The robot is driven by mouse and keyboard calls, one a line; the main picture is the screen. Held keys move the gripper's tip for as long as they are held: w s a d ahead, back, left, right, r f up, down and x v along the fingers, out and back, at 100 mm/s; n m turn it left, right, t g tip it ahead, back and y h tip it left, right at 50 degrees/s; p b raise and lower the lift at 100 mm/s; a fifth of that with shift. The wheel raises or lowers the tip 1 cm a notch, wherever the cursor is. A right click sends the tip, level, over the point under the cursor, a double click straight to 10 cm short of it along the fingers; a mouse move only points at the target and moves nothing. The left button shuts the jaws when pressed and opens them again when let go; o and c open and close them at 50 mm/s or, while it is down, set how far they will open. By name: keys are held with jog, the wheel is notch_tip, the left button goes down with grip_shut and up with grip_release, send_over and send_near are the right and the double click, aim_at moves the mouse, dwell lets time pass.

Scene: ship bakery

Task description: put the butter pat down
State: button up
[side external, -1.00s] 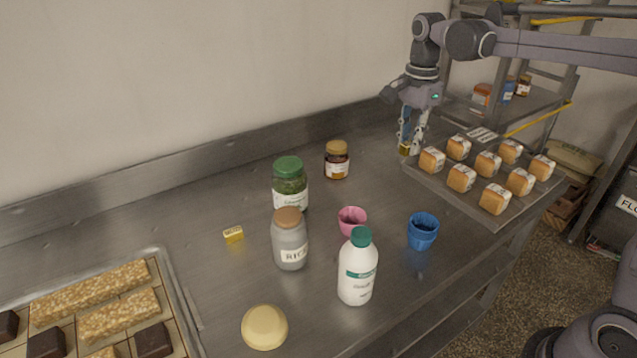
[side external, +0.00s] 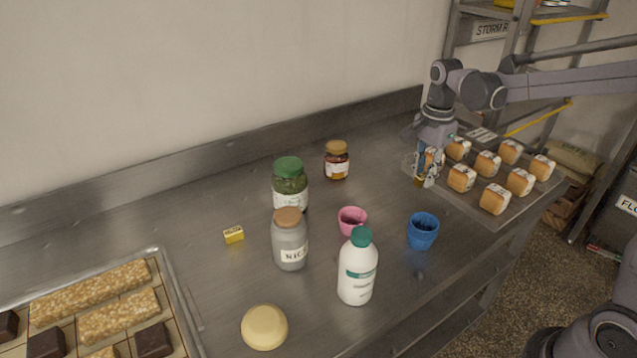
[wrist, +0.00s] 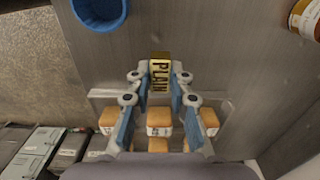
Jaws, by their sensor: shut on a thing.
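My gripper (side external: 426,174) is shut on a small gold-wrapped butter pat (wrist: 160,74) marked "PLAIN". In the wrist view the pat sits between the two fingertips (wrist: 160,66). In the side view the held pat is a small gold patch at the fingertips, beside the left edge of the bread tray (side external: 455,202). I cannot tell whether it touches the counter. Another small yellow wrapped pat (side external: 233,235) lies on the steel counter (side external: 210,290), left of the jars, far from my gripper.
Several small loaves (side external: 495,199) sit on the bread tray. A blue cup (side external: 422,232), pink cup (side external: 352,221), white bottle (side external: 357,275), rice jar (side external: 290,243), green-lidded jar (side external: 290,187) and brown-lidded jar (side external: 336,162) stand leftward. Bare counter lies between brown-lidded jar and tray.

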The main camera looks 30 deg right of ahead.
send_over(380, 215)
notch_tip(380, 215, down, 5)
jog(key=shift+f, duration=2.1)
jog(key=shift+f, duration=0.15)
jog(key=o, duration=0.9)
